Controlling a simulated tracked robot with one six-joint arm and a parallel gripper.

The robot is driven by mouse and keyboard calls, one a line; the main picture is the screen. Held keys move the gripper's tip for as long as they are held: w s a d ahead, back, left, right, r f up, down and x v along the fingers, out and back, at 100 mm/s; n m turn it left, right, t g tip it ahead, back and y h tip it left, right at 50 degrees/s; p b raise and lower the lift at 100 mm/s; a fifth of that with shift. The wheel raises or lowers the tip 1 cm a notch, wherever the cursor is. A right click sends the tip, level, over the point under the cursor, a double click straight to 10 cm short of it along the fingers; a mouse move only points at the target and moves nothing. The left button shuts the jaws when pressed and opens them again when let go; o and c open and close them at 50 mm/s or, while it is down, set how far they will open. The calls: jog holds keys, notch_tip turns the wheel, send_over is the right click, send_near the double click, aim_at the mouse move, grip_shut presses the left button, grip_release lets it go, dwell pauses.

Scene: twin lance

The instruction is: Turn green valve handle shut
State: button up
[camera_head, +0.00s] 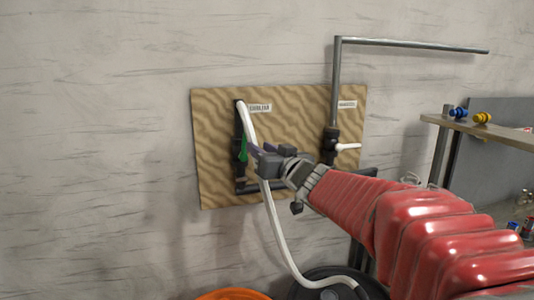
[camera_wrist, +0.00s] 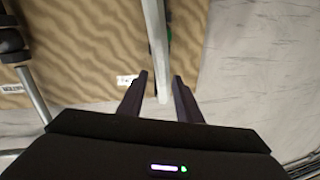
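The green valve handle (camera_head: 243,150) is on a dark vertical pipe at the left of the wooden board, partly covered by the white hose and my gripper. In the wrist view only a small green part (camera_wrist: 170,40) shows beside the hose. My gripper (camera_head: 256,153) is close to the handle, at its right. In the wrist view my gripper (camera_wrist: 161,75) is open, its two dark fingers apart. The white hose (camera_wrist: 157,35) lines up with the gap between them; I cannot tell whether it touches a finger. The handle does not appear between the fingers.
The wooden board (camera_head: 285,115) hangs on a grey wall. A second valve with a white handle (camera_head: 348,146) and a grey pipe (camera_head: 336,85) are at its right. The white hose (camera_head: 277,225) drops to a dark barrel beside an orange rim (camera_head: 232,295). A shelf (camera_head: 470,127) stands right.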

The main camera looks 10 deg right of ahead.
jog(key=shift+v, duration=1.45)
jog(key=shift+c, duration=0.5)
jog(key=shift+c, duration=0.8)
jog(key=shift+s+d+f+h, duration=0.1)
jog(key=shift+s+d+h, duration=0.15)
jog(key=shift+h, duration=0.05)
jog(key=shift+c, duration=0.8)
jog(key=s+d+f+h, duration=0.1)
jog(key=s+d+f+m+h, duration=0.1)
jog(key=s+h, duration=0.1)
jog(key=s+d+f+m+g+h, duration=0.1)
jog(key=s+d, duration=0.1)
jog(key=shift+s+f, duration=0.2)
grip_shut()
jog(key=s+a+f+g, duration=0.1)
jog(key=s+f+g, duration=0.4)
jog(key=s+f, duration=0.5)
jog(key=s+a+f+g, duration=0.2)
jog(key=s+f+g, duration=0.3)
jog(key=s+f, duration=0.5)
jog(key=s, duration=0.9)
jog(key=shift+s+a+f+g, duration=0.15)
jog(key=shift+a+f+g, duration=0.05)
jog(key=shift+f+g, duration=0.2)
